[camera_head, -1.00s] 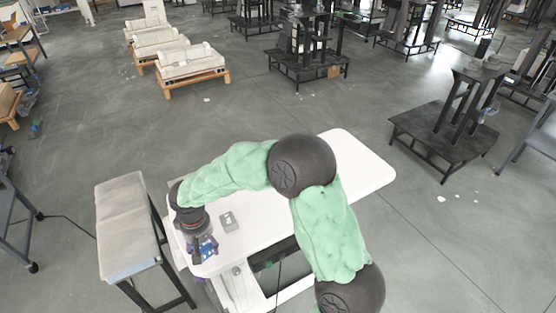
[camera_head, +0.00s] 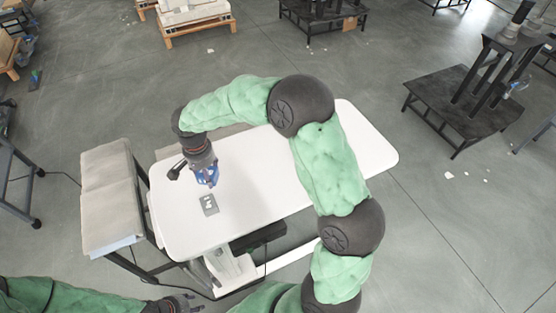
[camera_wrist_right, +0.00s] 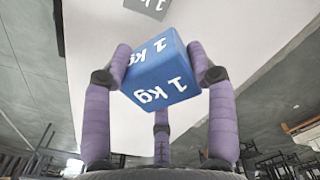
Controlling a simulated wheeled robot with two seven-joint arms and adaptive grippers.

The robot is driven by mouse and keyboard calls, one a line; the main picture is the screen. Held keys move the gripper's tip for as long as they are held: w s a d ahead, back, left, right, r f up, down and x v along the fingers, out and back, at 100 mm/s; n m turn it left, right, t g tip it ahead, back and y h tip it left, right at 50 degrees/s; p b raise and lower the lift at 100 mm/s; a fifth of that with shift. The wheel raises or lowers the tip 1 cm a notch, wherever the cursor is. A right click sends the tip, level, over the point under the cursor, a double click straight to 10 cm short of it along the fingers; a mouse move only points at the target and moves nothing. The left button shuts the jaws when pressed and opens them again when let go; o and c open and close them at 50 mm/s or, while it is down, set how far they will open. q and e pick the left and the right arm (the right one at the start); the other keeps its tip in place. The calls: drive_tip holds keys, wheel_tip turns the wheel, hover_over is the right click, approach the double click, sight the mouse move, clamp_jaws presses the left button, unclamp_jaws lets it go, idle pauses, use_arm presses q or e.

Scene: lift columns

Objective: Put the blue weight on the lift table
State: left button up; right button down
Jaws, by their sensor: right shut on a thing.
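The blue weight (camera_head: 208,179), a cube marked "1 kg", is in my right gripper (camera_head: 204,174). In the right wrist view the purple fingers of this gripper (camera_wrist_right: 160,76) are shut on the blue weight (camera_wrist_right: 160,78), one on each side. The gripper points down over the left part of the white lift table (camera_head: 265,190). I cannot tell whether the weight touches the tabletop. My left gripper (camera_head: 186,302) is at the bottom left, in front of the table, small and dark; its fingers are unclear.
A grey weight (camera_head: 209,205) lies on the table just in front of the blue one; it also shows in the right wrist view (camera_wrist_right: 148,7). A beige padded bench (camera_head: 108,200) stands at the table's left end. The tabletop's right part is clear beneath my right arm.

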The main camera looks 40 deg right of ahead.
drive_tip(key=shift+w+a+r+m, duration=0.1)
drive_tip(key=shift+w+r+m, duration=0.15)
drive_tip(key=shift+m, duration=0.3)
drive_tip(key=shift+w+a+r+m, duration=0.15)
drive_tip(key=shift+w+m, duration=0.2)
drive_tip(key=shift+m, duration=0.2)
drive_tip(key=s+d+f+b, duration=0.2)
drive_tip(key=s+d+f, duration=0.2)
drive_tip(key=d, duration=0.4)
drive_tip(key=b, duration=0.2)
hover_over(253, 190)
drive_tip(key=f, duration=0.3)
drive_tip(key=a+f, duration=0.1)
drive_tip(key=f, duration=0.1)
drive_tip(key=shift+w, duration=0.15)
drive_tip(key=shift+d+f, duration=0.2)
drive_tip(key=shift+f, duration=0.05)
drive_tip(key=f+b, duration=0.1)
drive_tip(key=f, duration=0.1)
drive_tip(key=f+b, duration=0.1)
drive_tip(key=shift+s+d+f, duration=0.2)
drive_tip(key=shift+f, duration=0.15)
drive_tip(key=shift+r, duration=0.1)
